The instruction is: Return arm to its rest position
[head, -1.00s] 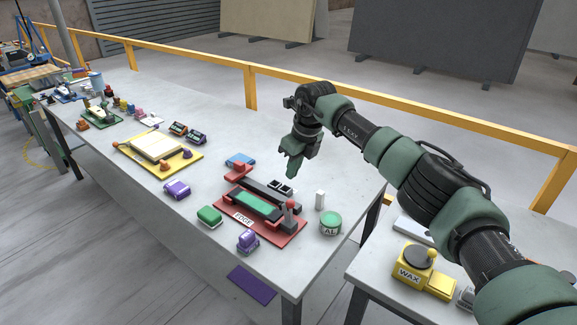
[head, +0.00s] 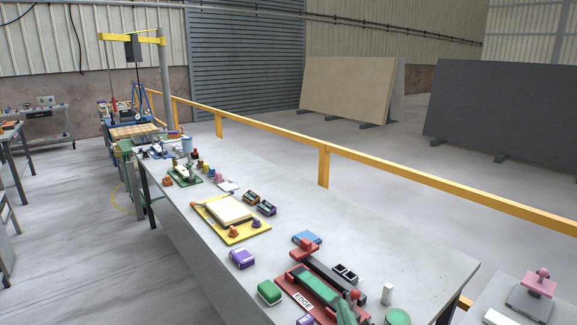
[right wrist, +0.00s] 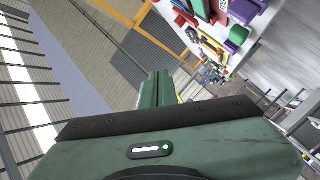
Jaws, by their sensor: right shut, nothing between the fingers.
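The rest of my right arm is out of the head view. My left gripper is not in view.
The long grey table (head: 380,250) carries a yellow tray (head: 205,212) with a pale slab, a purple block (head: 242,259), a green block (head: 269,291) and a white bottle (head: 387,293). A yellow rail (head: 323,165) runs behind.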

